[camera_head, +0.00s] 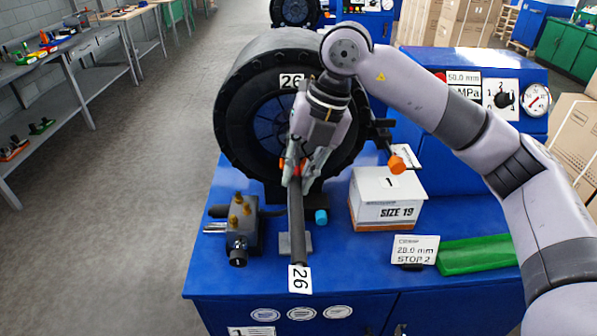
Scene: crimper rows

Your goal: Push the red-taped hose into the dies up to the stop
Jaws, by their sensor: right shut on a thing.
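My right gripper (303,175) is shut on a dark hose (297,225) near its upper end, where a little red shows between the fingers. Behind the gripper stands the crimper's large black ring (237,132), labelled 26, with a dark blue centre. My gripper and wrist cover part of the opening, so the dies and any stop are hard to make out. I cannot tell whether the hose end is inside the opening. My left gripper is out of view.
The blue bench (350,262) carries a valve block (240,228) on the left, a cyan-ended piece (321,216), a SIZE 19 box (387,205), a STOP 2 card (415,249) and a green tray (474,255). An orange-tipped lever (397,164) sticks out right of the ring.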

